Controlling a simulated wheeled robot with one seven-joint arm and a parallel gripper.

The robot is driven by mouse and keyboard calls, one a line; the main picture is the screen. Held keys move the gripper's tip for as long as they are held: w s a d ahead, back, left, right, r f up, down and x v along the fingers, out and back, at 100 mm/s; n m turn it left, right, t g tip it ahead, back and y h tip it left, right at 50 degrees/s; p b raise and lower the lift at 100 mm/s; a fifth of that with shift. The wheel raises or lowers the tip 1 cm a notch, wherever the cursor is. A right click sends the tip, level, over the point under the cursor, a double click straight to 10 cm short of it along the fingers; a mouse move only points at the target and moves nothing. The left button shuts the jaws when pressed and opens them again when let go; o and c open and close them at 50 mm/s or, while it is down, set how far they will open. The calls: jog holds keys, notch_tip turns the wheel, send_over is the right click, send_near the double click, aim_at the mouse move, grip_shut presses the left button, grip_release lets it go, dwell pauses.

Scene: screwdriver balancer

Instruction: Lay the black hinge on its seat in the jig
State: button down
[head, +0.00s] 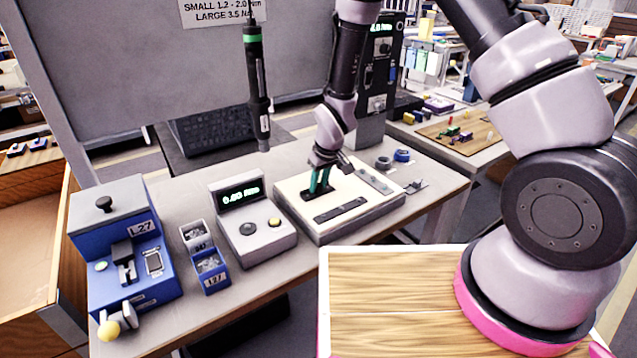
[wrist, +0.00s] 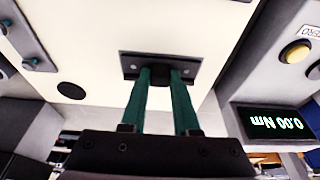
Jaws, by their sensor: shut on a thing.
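The jig (head: 290,208) is a pale block on the bench, with a cream top that also fills much of the wrist view (wrist: 100,25). My gripper (head: 319,191) points down over its back left part. Its two green fingers, also in the wrist view (wrist: 168,72), are shut on the black hinge (wrist: 160,58). The hinge looks like a flat dark plate with a light spot near each end. It lies level, at or very near the jig's top. The fingers hide its middle, and I cannot tell whether it rests fully in the seat.
A long dark strip (head: 340,210) and a grey strip (head: 374,181) lie on the jig. Left of it stand the torque display (head: 250,220), small bins (head: 210,272) and a blue fixture (head: 122,245). A screwdriver (head: 258,85) hangs behind. Rolls (head: 402,156) sit behind right.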

dwell(0.3)
jog(key=c, duration=0.6)
grip_release()
jog(key=v, duration=1.1)
